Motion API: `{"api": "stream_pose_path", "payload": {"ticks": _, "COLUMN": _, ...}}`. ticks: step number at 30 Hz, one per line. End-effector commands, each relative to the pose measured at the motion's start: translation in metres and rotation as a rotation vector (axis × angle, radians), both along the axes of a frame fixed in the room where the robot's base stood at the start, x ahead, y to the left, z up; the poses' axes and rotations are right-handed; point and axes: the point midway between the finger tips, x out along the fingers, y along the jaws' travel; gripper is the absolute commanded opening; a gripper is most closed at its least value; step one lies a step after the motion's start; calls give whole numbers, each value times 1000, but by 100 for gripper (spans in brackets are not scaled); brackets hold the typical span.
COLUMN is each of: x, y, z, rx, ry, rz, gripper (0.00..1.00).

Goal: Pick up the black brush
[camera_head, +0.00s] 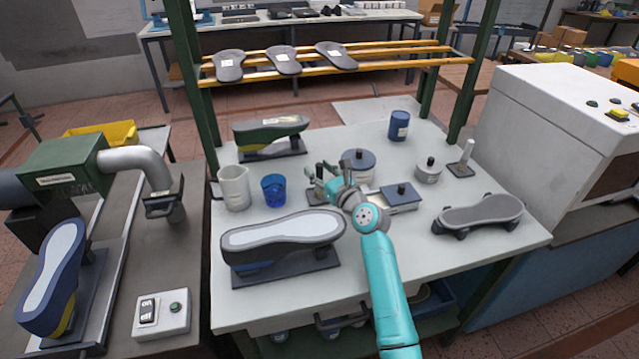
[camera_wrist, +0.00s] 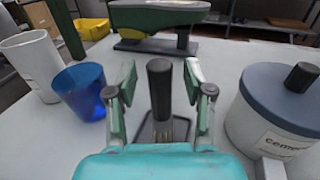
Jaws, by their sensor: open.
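The black brush (camera_wrist: 160,88) stands upright in the wrist view, with a dark cylindrical handle above pale bristles, on a dark square base (camera_wrist: 146,134). My gripper (camera_wrist: 160,80) is open, one finger on each side of the handle, with a gap visible on both sides. In the head view my gripper (camera_head: 324,177) is low over the middle of the table, and it and the arm hide most of the brush. The dark base (camera_head: 316,198) shows beneath it.
A blue cup (camera_head: 274,190) and white jug (camera_head: 234,188) stand left of my gripper. A shoe last (camera_head: 285,231) lies in front, another (camera_head: 268,133) behind. A white-handled brush (camera_head: 466,154) stands farther right.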

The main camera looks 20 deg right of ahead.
Motion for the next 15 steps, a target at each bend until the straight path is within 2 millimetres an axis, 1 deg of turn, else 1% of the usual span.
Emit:
{"api": "stream_pose_path", "payload": {"ticks": 1, "x": 0, "y": 0, "z": 0, "rx": 0, "ry": 0, "rz": 0, "gripper": 52}}
{"api": "stream_pose_path", "payload": {"ticks": 7, "x": 0, "y": 0, "z": 0, "rx": 0, "ry": 0, "rz": 0, "gripper": 2}}
{"api": "stream_pose_path", "payload": {"ticks": 8, "x": 0, "y": 0, "z": 0, "rx": 0, "ry": 0, "rz": 0, "gripper": 0}}
{"api": "stream_pose_path", "payload": {"ticks": 15, "x": 0, "y": 0, "z": 0, "rx": -1, "ry": 0, "rz": 0, "gripper": 0}}
